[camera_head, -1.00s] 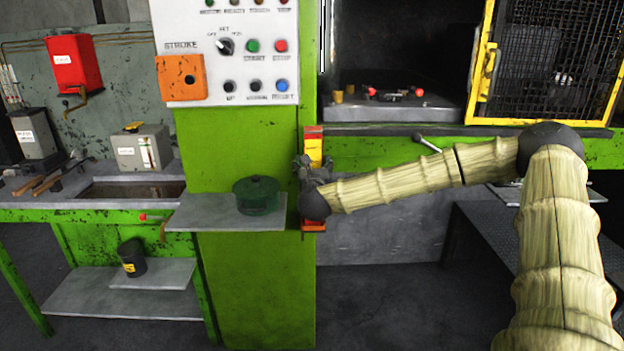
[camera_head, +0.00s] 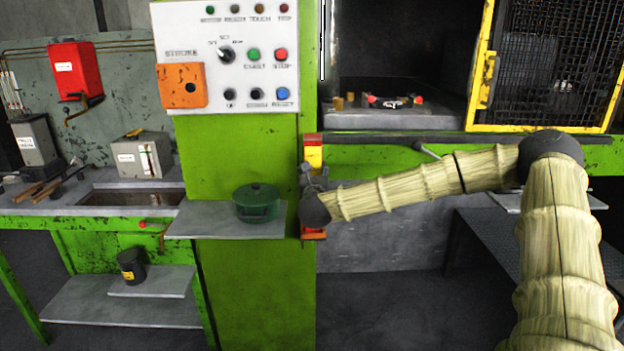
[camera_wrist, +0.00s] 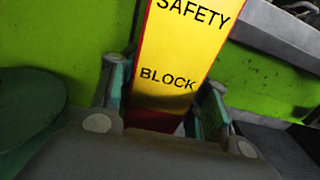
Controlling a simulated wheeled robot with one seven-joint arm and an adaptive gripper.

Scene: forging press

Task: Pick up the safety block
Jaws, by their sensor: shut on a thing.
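The safety block (camera_head: 314,158) is a tall yellow piece with red ends, standing upright against the green press column in the head view. In the wrist view the block (camera_wrist: 185,50) shows its black lettering "SAFETY BLOCK". My gripper (camera_head: 313,180) is at the middle of the block in the head view, and its body hides part of it. In the wrist view my gripper (camera_wrist: 165,100) has one finger on each side of the block and is shut on it. An orange-red holder (camera_head: 314,234) shows below the gripper.
A green lidded pot (camera_head: 257,203) stands on a grey shelf (camera_head: 200,222) just left of my gripper. The press bed (camera_head: 400,118) and a yellow mesh guard (camera_head: 545,65) are to the right. A control panel (camera_head: 228,55) is above left.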

